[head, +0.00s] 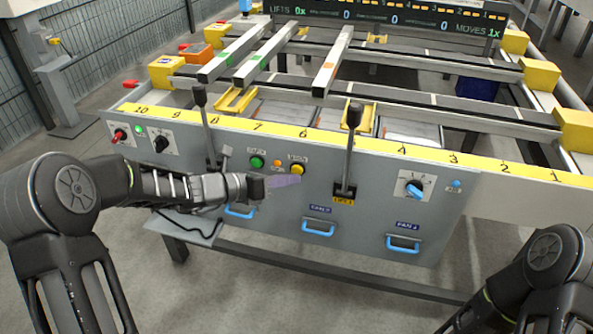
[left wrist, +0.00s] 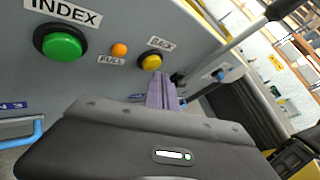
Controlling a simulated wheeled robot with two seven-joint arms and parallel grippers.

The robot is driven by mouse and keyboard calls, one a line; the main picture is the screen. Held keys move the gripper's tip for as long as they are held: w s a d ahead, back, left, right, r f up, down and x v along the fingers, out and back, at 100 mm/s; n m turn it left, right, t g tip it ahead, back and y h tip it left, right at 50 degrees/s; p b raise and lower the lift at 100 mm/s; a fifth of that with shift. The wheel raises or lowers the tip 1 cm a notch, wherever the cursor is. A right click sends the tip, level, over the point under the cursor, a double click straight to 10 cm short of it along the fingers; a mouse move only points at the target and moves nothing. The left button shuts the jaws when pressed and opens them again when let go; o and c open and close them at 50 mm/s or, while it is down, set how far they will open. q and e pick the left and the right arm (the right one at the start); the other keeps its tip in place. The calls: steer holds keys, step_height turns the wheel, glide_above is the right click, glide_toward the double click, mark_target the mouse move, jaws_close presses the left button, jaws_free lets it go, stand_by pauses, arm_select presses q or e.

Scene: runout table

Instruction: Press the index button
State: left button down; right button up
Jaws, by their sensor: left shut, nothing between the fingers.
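The index button is a green round button (head: 257,162) on the grey control panel, under a label that reads INDEX in the left wrist view, where the green button (left wrist: 62,44) shows at the upper left. My left gripper (head: 284,181) is shut and empty in front of the panel, below and to the right of the green button. In the left wrist view its purple fingers (left wrist: 162,92) point toward the panel just below the yellow BACK button (left wrist: 151,62), apart from the green button. My right arm shows at the lower right of the head view, but its gripper is out of view.
A small orange FULL light (left wrist: 119,50) sits between the green and yellow buttons. Black levers (head: 204,125) and (head: 349,145) stick out on both sides of the buttons. Blue drawer handles (head: 319,232) are below.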

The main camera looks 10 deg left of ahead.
arm_select(q)
steer(key=shift+w, duration=0.65)
stand_by(0.8)
steer(key=shift+s, duration=1)
steer(key=s, duration=0.4)
steer(key=shift+s+a, duration=0.15)
steer(key=shift+s, duration=0.25)
stand_by(0.7)
